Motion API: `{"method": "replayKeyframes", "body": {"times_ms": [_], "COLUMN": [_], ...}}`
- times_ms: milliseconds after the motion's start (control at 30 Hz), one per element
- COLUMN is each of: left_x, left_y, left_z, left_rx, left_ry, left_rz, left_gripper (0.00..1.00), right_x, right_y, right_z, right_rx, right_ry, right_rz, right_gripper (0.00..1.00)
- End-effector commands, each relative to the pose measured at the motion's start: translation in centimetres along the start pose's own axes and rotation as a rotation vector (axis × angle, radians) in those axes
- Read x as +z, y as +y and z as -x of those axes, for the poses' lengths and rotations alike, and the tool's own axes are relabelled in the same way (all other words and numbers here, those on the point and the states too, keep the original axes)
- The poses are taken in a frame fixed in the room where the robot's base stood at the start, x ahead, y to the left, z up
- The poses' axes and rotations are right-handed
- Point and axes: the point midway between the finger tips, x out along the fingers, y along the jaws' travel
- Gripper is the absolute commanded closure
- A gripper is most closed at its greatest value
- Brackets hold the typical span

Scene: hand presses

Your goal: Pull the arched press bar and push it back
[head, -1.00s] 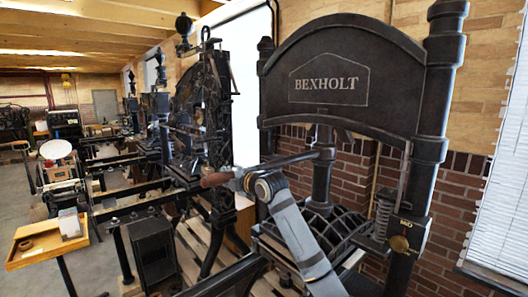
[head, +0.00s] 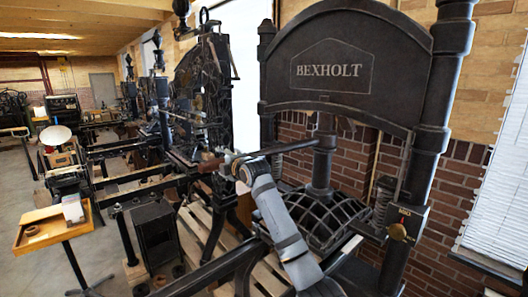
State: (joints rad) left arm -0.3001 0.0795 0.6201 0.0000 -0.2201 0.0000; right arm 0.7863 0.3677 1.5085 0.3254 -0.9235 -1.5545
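The press bar (head: 290,149) is a dark rod running left from the central column of the arched black press (head: 334,72) marked BEXHOLT. A brown wooden handle (head: 209,163) forms its left end. My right gripper (head: 230,164) is at the inner end of this handle, where handle and rod meet, and appears shut around it. The fingertips are small and partly hidden by the wrist. My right arm (head: 280,220) reaches up to it from the bottom of the view. My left gripper is not in view.
Below the bar is a dark ribbed dome (head: 325,215) on the press bed. More old presses (head: 195,100) line the wall at left. A wooden stand (head: 45,229) is at lower left, with open floor around it.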

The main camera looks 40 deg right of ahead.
Motion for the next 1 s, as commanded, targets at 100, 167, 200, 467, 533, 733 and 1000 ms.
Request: {"method": "replayKeyframes", "body": {"times_ms": [100, 167, 200, 467, 533, 733, 1000], "left_x": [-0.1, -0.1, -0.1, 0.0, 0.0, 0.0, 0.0], "left_y": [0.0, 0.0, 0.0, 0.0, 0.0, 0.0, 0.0], "left_z": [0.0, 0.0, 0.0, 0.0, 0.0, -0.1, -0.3], "left_rx": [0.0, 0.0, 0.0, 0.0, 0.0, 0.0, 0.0], "left_ry": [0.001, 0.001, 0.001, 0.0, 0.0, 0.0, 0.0], "left_rz": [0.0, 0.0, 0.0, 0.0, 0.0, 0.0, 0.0], "left_gripper": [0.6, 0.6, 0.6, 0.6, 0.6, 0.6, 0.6], "right_x": [0.0, 0.0, 0.0, 0.1, 0.1, 0.1, 0.1], "right_y": [-0.1, -0.1, -0.1, -0.2, -0.2, -0.2, -0.2], "right_z": [0.0, 0.0, 0.0, 0.4, 1.2, 3.6, 6.8], "right_rx": [-0.002, -0.002, -0.003, -0.003, -0.003, -0.003, -0.003], "right_ry": [0.0, 0.0, 0.0, -0.001, -0.001, -0.002, -0.002], "right_rz": [0.0, 0.0, 0.0, 0.001, 0.001, 0.003, 0.003], "right_gripper": [0.15, 0.15, 0.15, 0.15, 0.15, 0.15, 0.15]}}
